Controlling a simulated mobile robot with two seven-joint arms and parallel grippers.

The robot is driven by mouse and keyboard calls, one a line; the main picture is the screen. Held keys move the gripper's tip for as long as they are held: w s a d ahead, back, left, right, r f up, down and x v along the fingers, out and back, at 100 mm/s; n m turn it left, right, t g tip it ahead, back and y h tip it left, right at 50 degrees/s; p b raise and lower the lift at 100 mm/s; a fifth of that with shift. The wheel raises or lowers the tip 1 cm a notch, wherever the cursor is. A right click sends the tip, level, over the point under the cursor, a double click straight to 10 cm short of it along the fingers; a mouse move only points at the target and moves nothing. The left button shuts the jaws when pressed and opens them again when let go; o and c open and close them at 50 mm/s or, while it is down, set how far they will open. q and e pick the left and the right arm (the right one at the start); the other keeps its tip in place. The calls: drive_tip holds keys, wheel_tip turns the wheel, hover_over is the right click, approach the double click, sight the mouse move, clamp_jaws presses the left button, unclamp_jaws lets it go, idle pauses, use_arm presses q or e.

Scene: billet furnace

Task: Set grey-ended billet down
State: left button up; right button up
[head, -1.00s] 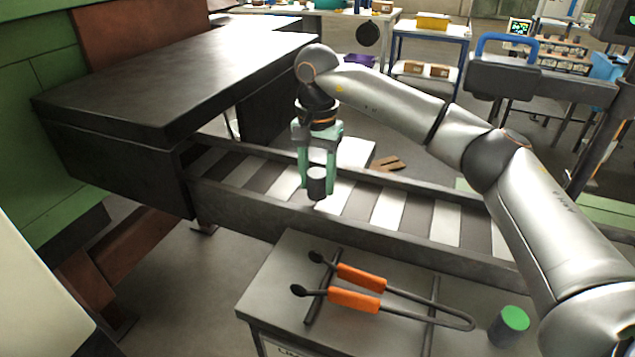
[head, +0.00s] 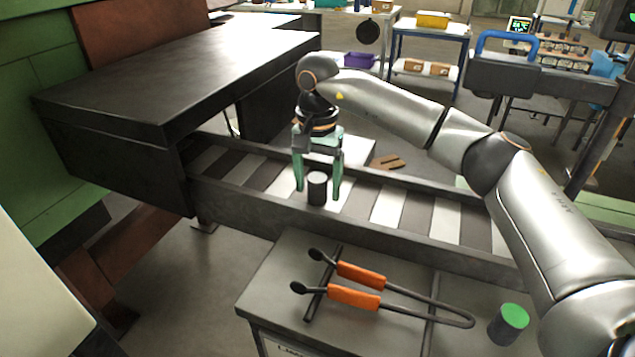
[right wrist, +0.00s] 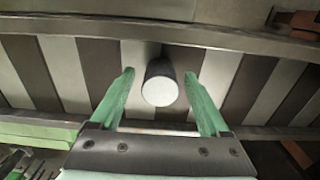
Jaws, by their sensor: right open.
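The grey-ended billet (head: 317,188) is a short dark cylinder with a light grey end. It stands upright on the striped conveyor bed (head: 388,208). My right gripper (head: 318,196) is open, with one green finger on each side of the billet. In the right wrist view the billet (right wrist: 160,84) sits between the spread fingertips (right wrist: 160,82), with a gap on both sides. My left gripper does not show.
A dark furnace housing (head: 180,75) stands over the conveyor's left end. In front, a grey table holds orange-handled tongs (head: 355,297) and a green-ended billet (head: 508,324). Dark rails (head: 370,240) edge the conveyor.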

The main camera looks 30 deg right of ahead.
sight(317, 178)
wheel_tip(317, 178, up, 12)
drive_tip(key=shift+r, duration=0.15)
idle(0.3)
